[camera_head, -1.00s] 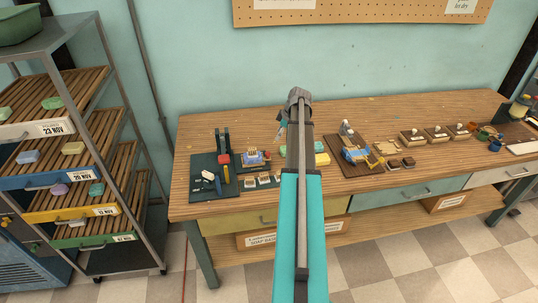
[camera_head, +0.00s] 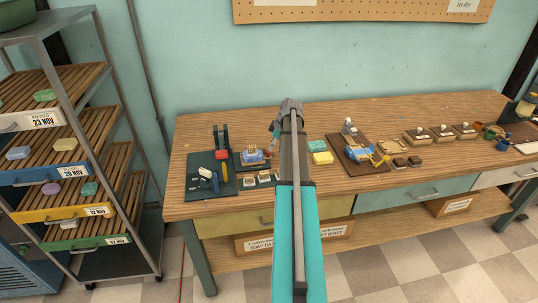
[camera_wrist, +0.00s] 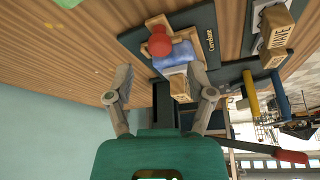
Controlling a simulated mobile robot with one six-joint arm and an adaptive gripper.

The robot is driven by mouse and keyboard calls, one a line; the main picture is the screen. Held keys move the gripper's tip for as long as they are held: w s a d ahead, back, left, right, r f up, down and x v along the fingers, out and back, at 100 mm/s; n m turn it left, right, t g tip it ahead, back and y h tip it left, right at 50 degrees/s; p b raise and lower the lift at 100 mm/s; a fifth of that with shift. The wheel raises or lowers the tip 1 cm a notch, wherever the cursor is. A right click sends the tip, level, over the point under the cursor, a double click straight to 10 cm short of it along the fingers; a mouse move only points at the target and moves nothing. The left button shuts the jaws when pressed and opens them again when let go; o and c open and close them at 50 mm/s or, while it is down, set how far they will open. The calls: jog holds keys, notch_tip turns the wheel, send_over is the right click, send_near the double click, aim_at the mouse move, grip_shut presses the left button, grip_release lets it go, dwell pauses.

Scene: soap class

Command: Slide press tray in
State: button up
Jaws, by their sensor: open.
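A small wooden frame with a blue block in it and a red ball knob (camera_wrist: 159,44) lies on a dark labelled board in the wrist view. I take it for the press tray, but cannot be sure. In the head view, the blue block (camera_head: 252,155) lies on the bench, right of a dark upright press (camera_head: 222,141) on a dark green mat (camera_head: 196,160). My gripper (camera_wrist: 163,83) is open, its fingers spread either side of a pale wooden block at the frame's near end. I see no contact. In the head view my arm mostly hides the gripper.
Yellow and blue handles (camera_wrist: 266,93) lie right of the fingers. A wooden block (camera_wrist: 274,27) is at upper right. A drying rack (camera_head: 77,120) stands left of the bench.

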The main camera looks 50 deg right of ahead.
jog(key=shift+b+x, duration=1.45)
jog(key=shift+x, duration=0.45)
grip_shut()
